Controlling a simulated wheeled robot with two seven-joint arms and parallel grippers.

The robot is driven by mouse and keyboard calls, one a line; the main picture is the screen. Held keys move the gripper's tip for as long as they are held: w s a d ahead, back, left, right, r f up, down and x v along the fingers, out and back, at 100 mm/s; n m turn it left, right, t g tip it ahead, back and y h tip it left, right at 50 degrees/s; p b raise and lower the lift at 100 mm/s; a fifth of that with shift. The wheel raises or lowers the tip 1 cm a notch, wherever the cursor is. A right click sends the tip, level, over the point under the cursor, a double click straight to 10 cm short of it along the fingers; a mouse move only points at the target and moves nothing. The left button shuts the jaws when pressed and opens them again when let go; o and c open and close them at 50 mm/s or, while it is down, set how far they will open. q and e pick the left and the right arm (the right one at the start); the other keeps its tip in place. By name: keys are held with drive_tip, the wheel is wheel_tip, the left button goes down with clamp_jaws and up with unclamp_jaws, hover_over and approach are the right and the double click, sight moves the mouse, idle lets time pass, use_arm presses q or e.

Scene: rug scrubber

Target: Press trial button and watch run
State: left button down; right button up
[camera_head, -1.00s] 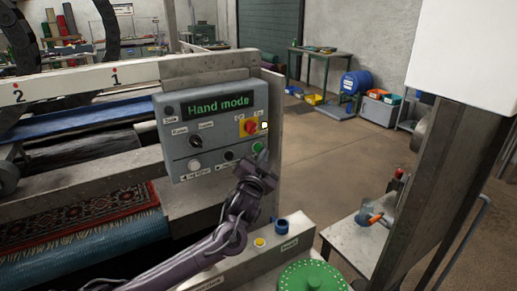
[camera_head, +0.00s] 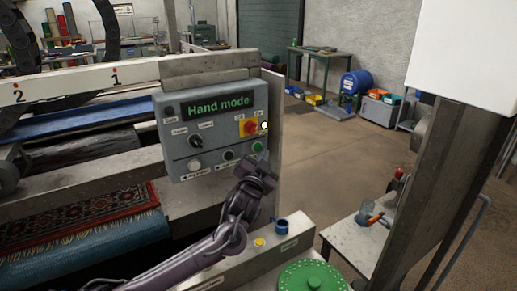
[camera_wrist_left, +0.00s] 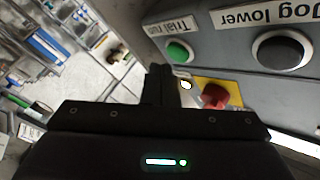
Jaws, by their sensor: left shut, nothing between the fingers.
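The grey control box (camera_head: 178,133) has a display (camera_head: 218,106) reading "Hand mode". The green trial run button (camera_head: 257,147) is at its lower right. In the left wrist view the green button (camera_wrist_left: 178,52) sits beside an upside-down "Trial run" label. My left gripper (camera_head: 262,161) is shut and empty, just in front of and below the button in the head view. In the left wrist view its fingertips (camera_wrist_left: 160,72) point toward the panel beside the button. I cannot tell whether they touch it. My right gripper is not in view.
A red switch (camera_head: 250,127) on a yellow plate is above the green button, with a small pale lamp (camera_head: 264,125) beside it. A black button (camera_wrist_left: 282,50) is labelled "Jog lower". A patterned rug (camera_head: 90,218) lies under the machine's frame. A green round lid (camera_head: 312,276) is at the front.

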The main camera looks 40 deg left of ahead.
use_arm(q)
drive_tip(key=shift+a, duration=0.1)
drive_tip(key=shift+w+a, duration=0.15)
drive_tip(key=shift+a, duration=0.15)
